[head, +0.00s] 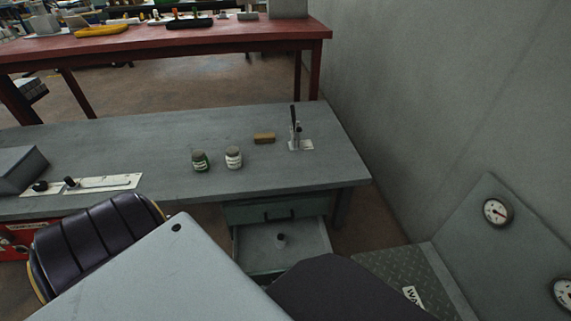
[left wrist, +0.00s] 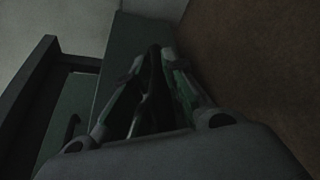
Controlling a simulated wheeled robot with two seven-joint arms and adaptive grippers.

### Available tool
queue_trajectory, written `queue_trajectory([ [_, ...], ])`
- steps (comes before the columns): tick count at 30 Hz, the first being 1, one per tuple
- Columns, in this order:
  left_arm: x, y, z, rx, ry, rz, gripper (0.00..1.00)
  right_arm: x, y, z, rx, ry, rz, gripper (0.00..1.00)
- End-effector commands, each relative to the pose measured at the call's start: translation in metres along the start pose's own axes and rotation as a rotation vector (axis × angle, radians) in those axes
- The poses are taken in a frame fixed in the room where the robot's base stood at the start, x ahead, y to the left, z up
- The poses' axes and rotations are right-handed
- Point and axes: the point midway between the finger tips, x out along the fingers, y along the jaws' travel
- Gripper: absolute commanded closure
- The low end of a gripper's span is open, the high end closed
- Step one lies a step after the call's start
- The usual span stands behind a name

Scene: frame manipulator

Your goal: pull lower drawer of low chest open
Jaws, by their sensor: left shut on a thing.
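The low chest (head: 268,212) stands under the right end of the grey table. Its upper drawer is shut, with a dark bar handle (head: 279,216). The lower drawer (head: 308,240) is pulled out, and its grey inside shows from above. A small dark-and-white item (head: 280,241) stands in it. The drawer's front is mostly hidden behind parts in the foreground. In the dark left wrist view, my left gripper (left wrist: 157,62) is shut on the lower drawer's dark handle; the exact contact is hard to make out. My right gripper is not in view.
The grey table (head: 110,145) holds a green-labelled jar (head: 200,161), a white-labelled jar (head: 233,158), a brown block (head: 264,138) and a lever fixture (head: 300,143). A gauge panel (head: 515,245) and wall stand at right. A red bench (head: 170,47) is behind.

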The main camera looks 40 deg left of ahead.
Motion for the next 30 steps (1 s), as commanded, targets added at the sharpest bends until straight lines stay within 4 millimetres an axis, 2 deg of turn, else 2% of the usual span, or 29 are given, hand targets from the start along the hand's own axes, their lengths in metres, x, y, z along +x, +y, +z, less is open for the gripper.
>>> queue_trajectory([
  [11,-0.0016,-0.0012,-0.0009,0.000,0.002,-0.003,1.00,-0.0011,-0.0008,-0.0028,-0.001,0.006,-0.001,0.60],
  [12,-0.0016,-0.0012,-0.0009,0.000,0.002,-0.003,0.81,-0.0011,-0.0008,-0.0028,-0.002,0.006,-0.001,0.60],
  [16,-0.0012,-0.0008,-0.0008,0.000,0.002,-0.002,0.65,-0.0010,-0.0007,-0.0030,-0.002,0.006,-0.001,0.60],
  [30,-0.0006,0.0006,-0.0002,0.000,0.001,0.000,0.65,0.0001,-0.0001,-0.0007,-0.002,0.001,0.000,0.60],
])
